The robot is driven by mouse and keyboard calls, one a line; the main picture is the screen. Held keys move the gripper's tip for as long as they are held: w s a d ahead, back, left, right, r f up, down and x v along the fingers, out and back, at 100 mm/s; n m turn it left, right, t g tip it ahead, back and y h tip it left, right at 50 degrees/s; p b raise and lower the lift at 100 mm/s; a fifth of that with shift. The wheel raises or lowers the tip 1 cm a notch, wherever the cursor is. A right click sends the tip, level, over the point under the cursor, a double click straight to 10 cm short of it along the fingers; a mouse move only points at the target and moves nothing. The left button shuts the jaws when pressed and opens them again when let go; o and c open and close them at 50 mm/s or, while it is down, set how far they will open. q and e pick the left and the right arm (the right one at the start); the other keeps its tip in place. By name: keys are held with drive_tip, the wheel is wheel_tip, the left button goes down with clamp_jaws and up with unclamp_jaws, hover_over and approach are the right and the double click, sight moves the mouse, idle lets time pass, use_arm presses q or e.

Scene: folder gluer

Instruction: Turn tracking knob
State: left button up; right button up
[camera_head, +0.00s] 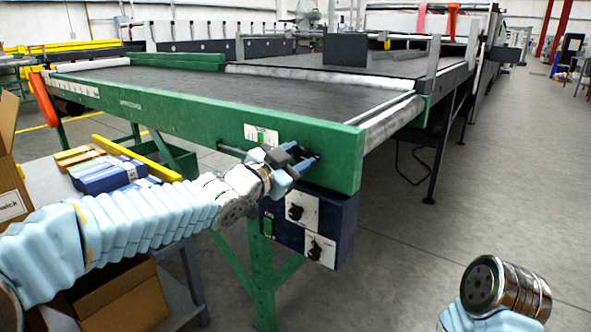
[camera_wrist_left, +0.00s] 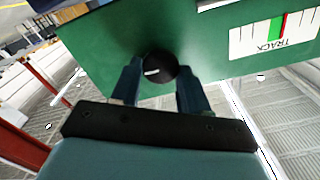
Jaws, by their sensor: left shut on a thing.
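The tracking knob (camera_wrist_left: 160,68) is a round black knob with a white pointer mark, on the green side rail of the machine. It sits beside a white TRACK label (camera_wrist_left: 273,36) with a green and red scale; that label also shows in the head view (camera_head: 262,135). My left gripper (camera_wrist_left: 160,82) has one finger on each side of the knob and is shut on it. In the head view my left gripper (camera_head: 303,162) reaches the rail's front corner and mostly hides the knob. My right gripper is out of view; only part of my right arm shows at lower right.
A blue control box (camera_head: 346,235) with two black knobs on white plates hangs below the rail. The conveyor bed (camera_head: 265,95) lies behind the green rail (camera_head: 190,122). Carton stacks (camera_head: 105,175) and open boxes (camera_head: 125,295) are at left.

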use_arm(q)
drive_tip(key=o, duration=1)
drive_tip(key=v, duration=1.3)
drive_tip(key=shift+s+a+p, duration=0.25)
drive_tip(key=shift+s+p, duration=0.1)
drive_tip(key=shift+p, duration=0.05)
drive_tip(key=shift+f, duration=0.15)
